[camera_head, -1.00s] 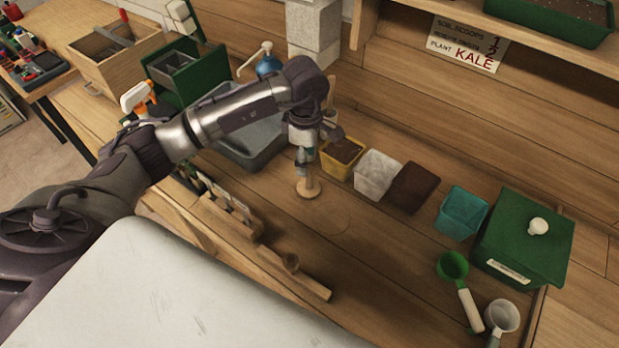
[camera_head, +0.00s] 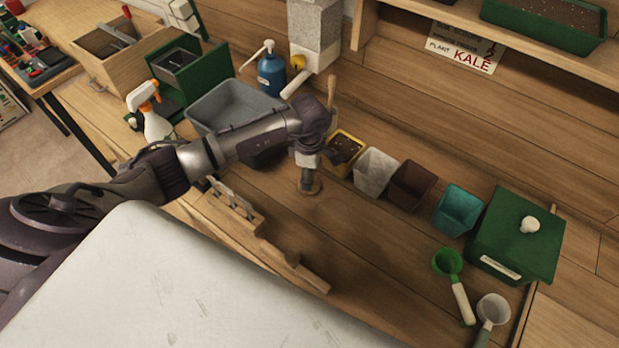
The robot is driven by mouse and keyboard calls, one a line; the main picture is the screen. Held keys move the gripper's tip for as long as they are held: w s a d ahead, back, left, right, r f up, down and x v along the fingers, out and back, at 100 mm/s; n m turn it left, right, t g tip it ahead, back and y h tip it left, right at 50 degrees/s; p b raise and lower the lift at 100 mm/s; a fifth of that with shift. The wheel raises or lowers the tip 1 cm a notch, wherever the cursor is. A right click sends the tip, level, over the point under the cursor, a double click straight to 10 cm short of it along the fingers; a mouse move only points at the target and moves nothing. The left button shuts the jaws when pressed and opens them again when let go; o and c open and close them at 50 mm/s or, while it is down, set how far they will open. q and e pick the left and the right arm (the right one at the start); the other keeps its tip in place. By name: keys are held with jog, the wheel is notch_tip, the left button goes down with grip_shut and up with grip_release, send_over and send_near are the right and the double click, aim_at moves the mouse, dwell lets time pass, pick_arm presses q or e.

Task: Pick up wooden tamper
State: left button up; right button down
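The wooden tamper stands upright on the wooden bench, and its round base (camera_head: 301,188) shows just below my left gripper. My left gripper (camera_head: 309,178) points down over the tamper, with its fingertips low around or in front of the handle. The handle is mostly hidden by the gripper. The fingers are small and dark here, so I cannot tell whether they are closed on it. My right gripper is not in view.
A yellow pot (camera_head: 342,150) with soil is close right of my gripper, then white (camera_head: 375,172), brown (camera_head: 411,186) and teal (camera_head: 459,209) pots. A wooden rack (camera_head: 250,232) lies in front, a grey tub (camera_head: 235,105) behind.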

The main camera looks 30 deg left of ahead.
pick_arm(q)
grip_shut()
jog(key=shift+r, duration=0.1)
jog(key=shift+r+b, duration=0.4)
jog(key=shift+r, duration=0.15)
notch_tip(320, 180, up, 3)
jog(key=shift+w+f+b, duration=0.1)
jog(key=shift+f+b, duration=0.1)
jog(key=shift+b, duration=0.5)
jog(key=s+d+r+b, duration=0.2)
jog(key=d+r, duration=0.5)
jog(key=d, duration=0.4)
jog(key=shift+d+r+b, duration=0.15)
jog(key=shift+d+b, duration=0.15)
jog(key=shift+b, duration=0.55)
